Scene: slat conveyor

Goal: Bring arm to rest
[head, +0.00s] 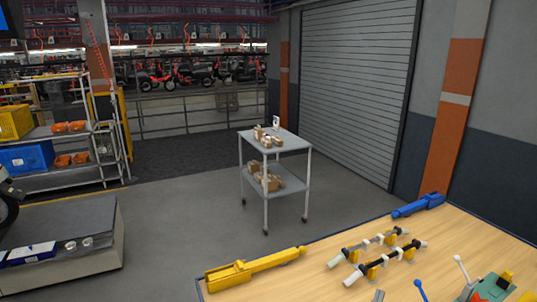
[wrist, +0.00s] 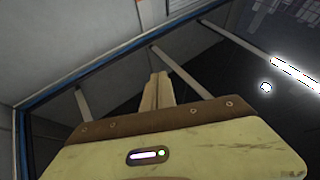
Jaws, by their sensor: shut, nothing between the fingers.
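My gripper (wrist: 157,92) shows only in the wrist view. Its two tan fingers are together, with nothing between them. They extend from a brown plate and a worn yellowish body with a small lit indicator. The fingers point toward a dark area with pale bars, clear of any object I can make out. My arm and gripper do not show in the head view.
A wooden workbench (head: 325,262) at lower right holds a yellow tool (head: 250,268), a blue tool (head: 418,205) and roller fixtures. A grey cart (head: 275,182) with small boxes stands mid-floor. A grey platform (head: 85,255) is at left. Floor between is clear.

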